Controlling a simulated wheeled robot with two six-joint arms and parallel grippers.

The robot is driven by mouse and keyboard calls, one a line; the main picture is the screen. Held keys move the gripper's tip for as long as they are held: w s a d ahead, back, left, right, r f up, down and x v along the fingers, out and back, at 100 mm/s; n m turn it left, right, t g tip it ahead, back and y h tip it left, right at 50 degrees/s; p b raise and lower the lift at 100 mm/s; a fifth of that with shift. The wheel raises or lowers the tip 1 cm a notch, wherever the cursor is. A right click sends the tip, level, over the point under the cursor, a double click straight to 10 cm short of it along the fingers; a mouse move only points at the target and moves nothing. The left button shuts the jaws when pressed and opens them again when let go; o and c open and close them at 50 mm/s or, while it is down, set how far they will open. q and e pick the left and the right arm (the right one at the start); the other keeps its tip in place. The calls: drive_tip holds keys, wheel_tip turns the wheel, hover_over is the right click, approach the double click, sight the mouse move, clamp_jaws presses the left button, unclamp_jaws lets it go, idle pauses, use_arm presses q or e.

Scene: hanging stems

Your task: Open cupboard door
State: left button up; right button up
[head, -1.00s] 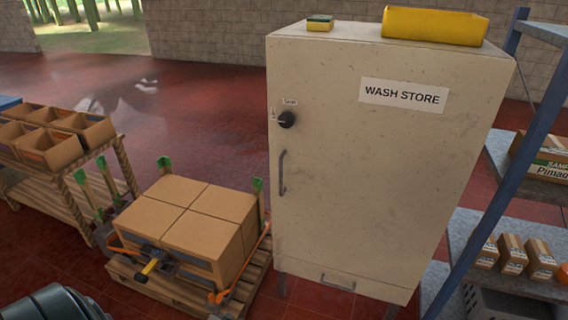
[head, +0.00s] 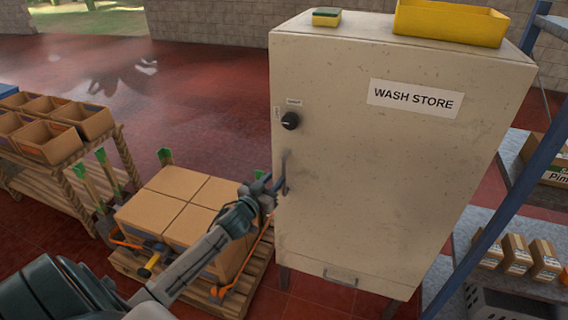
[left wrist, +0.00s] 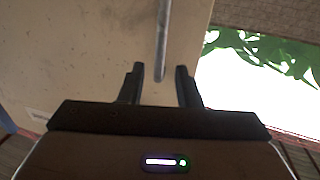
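The cupboard (head: 370,190) is beige, with a "WASH STORE" label, and its door is shut. A grey vertical bar handle (head: 285,165) is near the door's left edge, below a black round knob (head: 291,121). My left gripper (head: 271,186) is at the lower part of the handle, partly covering it. In the left wrist view my left gripper (left wrist: 160,74) is open, and the handle (left wrist: 163,35) runs down toward the gap between its fingers. I cannot tell whether they touch. My right gripper is not in view.
A pallet with cardboard boxes (head: 180,205) stands left of the cupboard, beneath my left arm. A yellow tray (head: 450,24) and a sponge (head: 326,17) sit on the cupboard's top. A shelf rack with a blue post (head: 500,215) is at the right.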

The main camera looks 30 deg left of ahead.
sight(283, 170)
use_arm(q)
drive_tip(key=w+p, duration=0.5)
drive_tip(key=shift+w+a+r, duration=0.1)
drive_tip(key=shift+w+r, duration=0.1)
drive_tip(key=shift+w, duration=0.1)
drive_tip(key=shift+w+f, duration=0.2)
drive_tip(key=shift+w, duration=0.3)
drive_tip(key=shift+c, duration=0.2)
clamp_jaws()
